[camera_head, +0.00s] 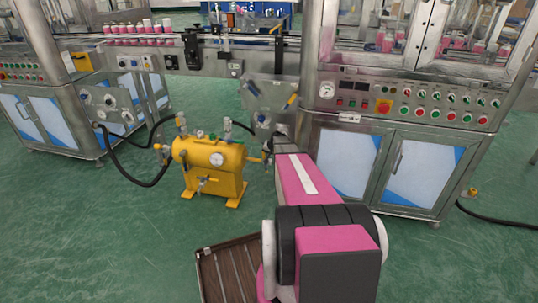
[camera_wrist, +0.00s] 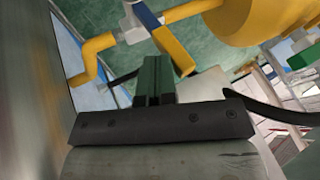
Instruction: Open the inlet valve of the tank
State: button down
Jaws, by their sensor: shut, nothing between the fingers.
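The yellow tank (camera_head: 212,157) stands on the floor left of my arm, with valves and fittings on its top, front and sides. In the wrist view the tank's rounded yellow body (camera_wrist: 255,20) is at the top right. A valve with a blue-and-yellow lever (camera_wrist: 168,45) sits on a pipe between the tank and a bent yellow pipe (camera_wrist: 92,58). My gripper (camera_wrist: 158,68) is shut and empty, its dark green fingertips right by the lever's lower end. I cannot tell whether they touch. In the head view my arm hides the gripper, near the tank's right side.
Black hoses (camera_head: 145,182) run from the tank's left side to the machine. A steel cabinet with a button panel (camera_head: 410,108) stands close on the right. A conveyor with pink cans (camera_head: 135,41) is behind. Green floor (camera_head: 120,240) is clear at the front left.

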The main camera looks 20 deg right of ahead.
jog(key=shift+w+a+n+g+h, duration=0.3)
jog(key=shift+w+a+g+h, duration=0.5)
jog(key=shift+a, duration=0.3)
jog(key=w+a+f+n+g+h, duration=0.1)
jog(key=w+a+f+g+h, duration=0.1)
jog(key=a+h, duration=0.3)
jog(key=shift+w+a+f+g, duration=0.15)
jog(key=shift+w+f+g, duration=0.25)
jog(key=shift+w+g, duration=0.3)
